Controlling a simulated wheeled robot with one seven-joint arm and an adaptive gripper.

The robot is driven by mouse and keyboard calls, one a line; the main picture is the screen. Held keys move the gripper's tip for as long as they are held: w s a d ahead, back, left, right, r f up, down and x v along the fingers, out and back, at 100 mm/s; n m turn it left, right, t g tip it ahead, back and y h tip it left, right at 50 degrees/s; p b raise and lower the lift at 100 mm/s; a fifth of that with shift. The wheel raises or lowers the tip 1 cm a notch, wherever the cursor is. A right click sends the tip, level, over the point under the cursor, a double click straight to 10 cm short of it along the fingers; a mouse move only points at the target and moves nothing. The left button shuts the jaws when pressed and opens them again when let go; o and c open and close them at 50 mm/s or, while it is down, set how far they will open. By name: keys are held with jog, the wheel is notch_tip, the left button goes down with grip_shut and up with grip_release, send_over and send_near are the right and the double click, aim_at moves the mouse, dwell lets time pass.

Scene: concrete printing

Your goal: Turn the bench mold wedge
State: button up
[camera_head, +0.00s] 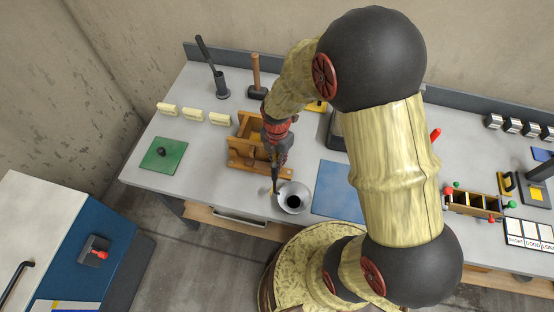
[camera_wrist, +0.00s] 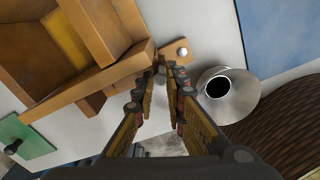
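The wooden bench mold (camera_head: 246,162) stands on the grey bench, left of my arm. In the wrist view the mold (camera_wrist: 108,72) fills the upper left. A flat tan wooden piece (camera_wrist: 205,46) with a pale round knob sticks out at the mold's corner, just beyond my fingertips; it looks like the wedge, though part is hidden. My gripper (camera_head: 275,186) points down at the mold's front right corner. In the wrist view my gripper (camera_wrist: 168,72) has its fingers apart with a narrow gap and nothing clearly held. Whether a fingertip touches the wood cannot be told.
A metal funnel-like cup (camera_head: 294,198) stands close right of my gripper, at the bench's front edge; it also shows in the wrist view (camera_wrist: 238,98). A blue mat (camera_head: 337,190) lies further right. A green plate (camera_head: 163,155) lies left, with bare bench between.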

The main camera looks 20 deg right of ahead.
aim_at(265, 165)
grip_shut()
jog(key=shift+w+a, duration=0.1)
dwell(0.3)
jog(key=w+a, duration=0.2)
jog(key=a, duration=0.1)
jog(key=shift+w+a, duration=0.2)
jog(key=shift+w, duration=0.05)
jog(key=shift+d, duration=0.1)
jog(key=shift+r, duration=0.1)
jog(key=shift+o, duration=2.3)
grip_release()
jog(key=shift+a, duration=0.2)
jog(key=shift+o, duration=0.7)
jog(key=shift+d, duration=0.1)
